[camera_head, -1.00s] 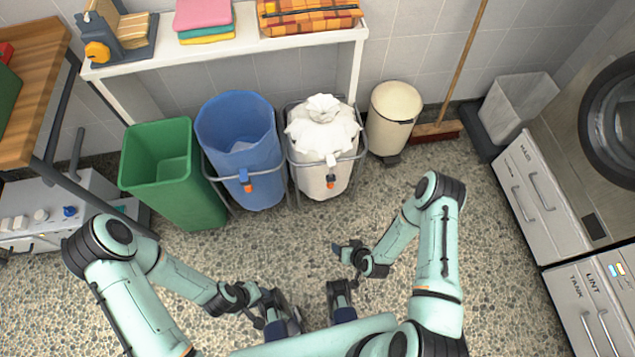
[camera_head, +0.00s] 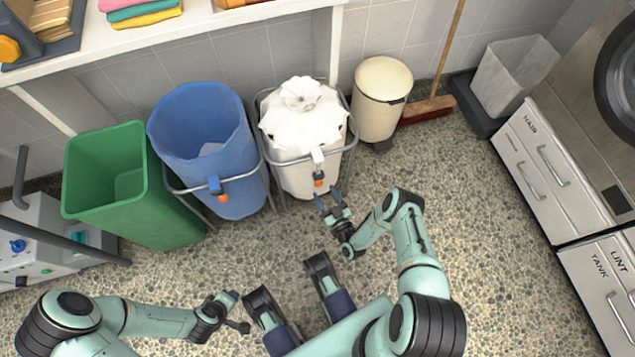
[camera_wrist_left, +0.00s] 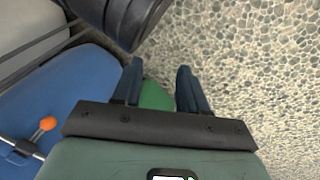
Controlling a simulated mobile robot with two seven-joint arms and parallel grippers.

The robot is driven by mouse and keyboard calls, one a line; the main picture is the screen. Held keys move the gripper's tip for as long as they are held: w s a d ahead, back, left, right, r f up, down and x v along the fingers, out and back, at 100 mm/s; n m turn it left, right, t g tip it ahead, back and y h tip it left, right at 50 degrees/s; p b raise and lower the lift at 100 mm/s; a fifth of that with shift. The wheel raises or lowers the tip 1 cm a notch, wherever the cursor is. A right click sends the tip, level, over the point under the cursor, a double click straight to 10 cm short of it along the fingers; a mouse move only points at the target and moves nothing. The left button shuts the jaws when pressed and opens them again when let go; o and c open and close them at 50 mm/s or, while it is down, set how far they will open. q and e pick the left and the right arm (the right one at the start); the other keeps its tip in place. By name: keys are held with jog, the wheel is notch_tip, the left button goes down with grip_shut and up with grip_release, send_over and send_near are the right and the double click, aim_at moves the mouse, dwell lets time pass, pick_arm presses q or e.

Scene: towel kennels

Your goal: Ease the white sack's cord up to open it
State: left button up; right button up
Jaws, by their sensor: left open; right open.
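The white sack (camera_head: 300,132) hangs in a grey tube frame below the shelf, its gathered, ruffled neck (camera_head: 301,92) bunched shut on top. A white toggle (camera_head: 317,156) with an orange piece (camera_head: 319,180) hangs at its front; the cord itself is too small to make out. My right gripper (camera_head: 328,197) is open and empty, pointing at the sack's front just below the orange piece; I cannot tell whether it touches. My left gripper (camera_head: 238,312) is open and empty, low over the floor, well away from the sack. Its open fingers show in the left wrist view (camera_wrist_left: 160,86).
A blue sack (camera_head: 208,150) in a similar frame and a green bin (camera_head: 125,190) stand left of the white sack. A cream pedal bin (camera_head: 381,100) stands close on its right, with a broom (camera_head: 428,108) beyond. The shelf (camera_head: 200,40) overhangs behind. Floor in front is open.

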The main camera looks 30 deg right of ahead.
aim_at(320, 186)
pick_arm(q)
jog(key=shift+g, duration=0.6)
jog(key=s+f, duration=0.1)
jog(key=s+f+b, duration=0.1)
jog(key=s+f, duration=0.1)
jog(key=shift+s+a, duration=0.25)
pick_arm(e)
jog(key=w, duration=0.6)
jog(key=shift+d, duration=0.2)
